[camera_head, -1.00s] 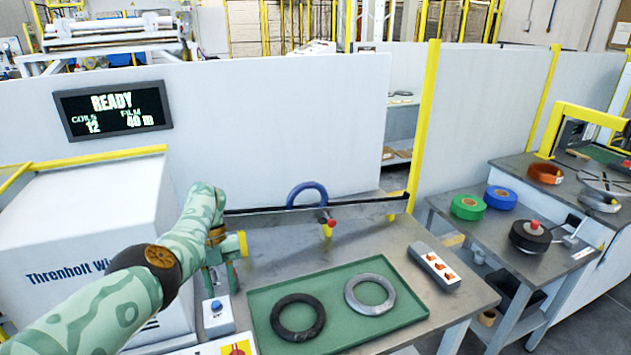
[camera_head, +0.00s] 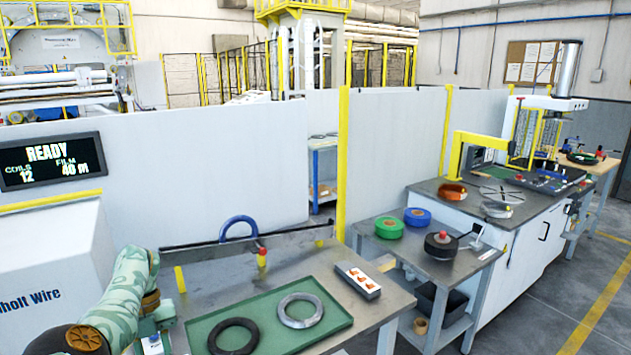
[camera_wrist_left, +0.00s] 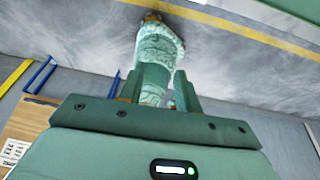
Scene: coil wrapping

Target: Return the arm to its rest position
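My left arm (camera_head: 125,295), mint green with a camouflage pattern, comes in at the lower left of the head view. Its wrist is beside the left end of the grey bench (camera_head: 365,290). The fingers are mostly hidden there. In the left wrist view, the two fingers of my left gripper (camera_wrist_left: 158,88) stand apart with nothing held between them. Behind them shows a patterned mint limb of mine (camera_wrist_left: 157,55) over the grey floor. My right arm and right gripper are not in the head view.
A green tray (camera_head: 335,329) holds a black coil (camera_head: 213,344) and a grey coil (camera_head: 281,314). A blue ring (camera_head: 224,230) stands at the back. A side table (camera_head: 450,268) holds tape rolls. White panels stand behind.

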